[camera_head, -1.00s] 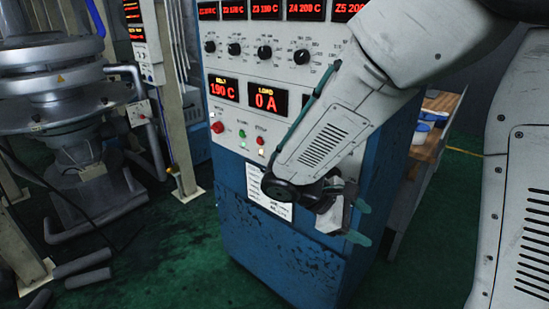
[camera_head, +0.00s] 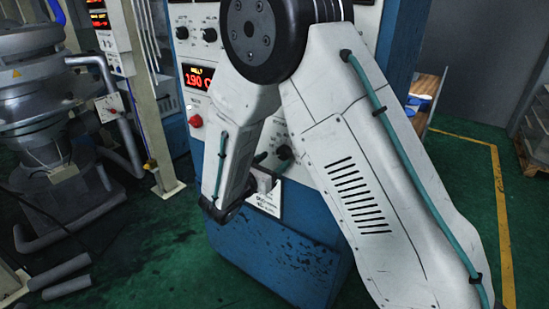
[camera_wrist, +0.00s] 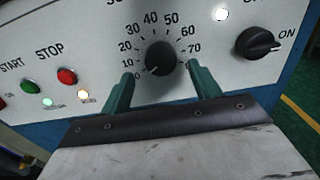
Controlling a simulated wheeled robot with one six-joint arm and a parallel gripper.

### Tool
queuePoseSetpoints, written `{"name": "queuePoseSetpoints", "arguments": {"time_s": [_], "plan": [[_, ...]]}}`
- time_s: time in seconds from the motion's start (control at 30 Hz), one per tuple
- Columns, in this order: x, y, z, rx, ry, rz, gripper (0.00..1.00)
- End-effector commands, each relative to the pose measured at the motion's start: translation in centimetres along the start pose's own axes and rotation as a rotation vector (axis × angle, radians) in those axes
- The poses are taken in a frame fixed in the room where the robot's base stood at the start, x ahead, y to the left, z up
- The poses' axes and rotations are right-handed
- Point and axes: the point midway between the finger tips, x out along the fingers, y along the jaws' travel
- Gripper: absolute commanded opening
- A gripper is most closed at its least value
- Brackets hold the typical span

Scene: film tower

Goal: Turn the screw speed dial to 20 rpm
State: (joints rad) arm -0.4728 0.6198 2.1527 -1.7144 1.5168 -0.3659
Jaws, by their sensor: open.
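The dial (camera_wrist: 160,57) is a round black knob on the white panel, with a printed scale from 0 up to at least 70 around it. Its title above is cut off. Its pale pointer mark is at the lower left, close to 0. My gripper (camera_wrist: 160,74) is open, with one green finger on the left of the knob and one on the right. Gaps show between fingers and knob, and I cannot tell whether the tips reach its depth. In the head view my arm hides most of the panel around the gripper.
A black ON switch (camera_wrist: 257,42) is right of the dial. A red STOP button (camera_wrist: 67,76) and a green START button (camera_wrist: 28,87) are on the left, with small lamps below. The blue cabinet (camera_head: 265,260) carries the panel. Open green floor lies to its right.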

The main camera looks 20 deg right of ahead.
Motion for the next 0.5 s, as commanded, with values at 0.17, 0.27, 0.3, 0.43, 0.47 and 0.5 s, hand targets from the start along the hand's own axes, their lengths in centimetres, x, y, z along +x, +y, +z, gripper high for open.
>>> {"name": "queuePoseSetpoints", "arguments": {"time_s": [0.17, 0.27, 0.3, 0.43, 0.47, 0.5], "plan": [[2.6, -0.1, 0.0, 0.001, 0.001, -0.004, 0.63], [3.2, -0.1, 0.0, 0.001, 0.001, -0.004, 0.63], [3.4, -0.1, 0.0, 0.001, 0.001, -0.003, 0.63], [3.3, 0.0, 0.0, 0.001, 0.001, 0.0, 0.63], [3.3, 0.1, 0.0, 0.001, 0.001, 0.001, 0.63], [3.2, 0.1, 0.0, 0.001, 0.001, 0.002, 0.63]]}}
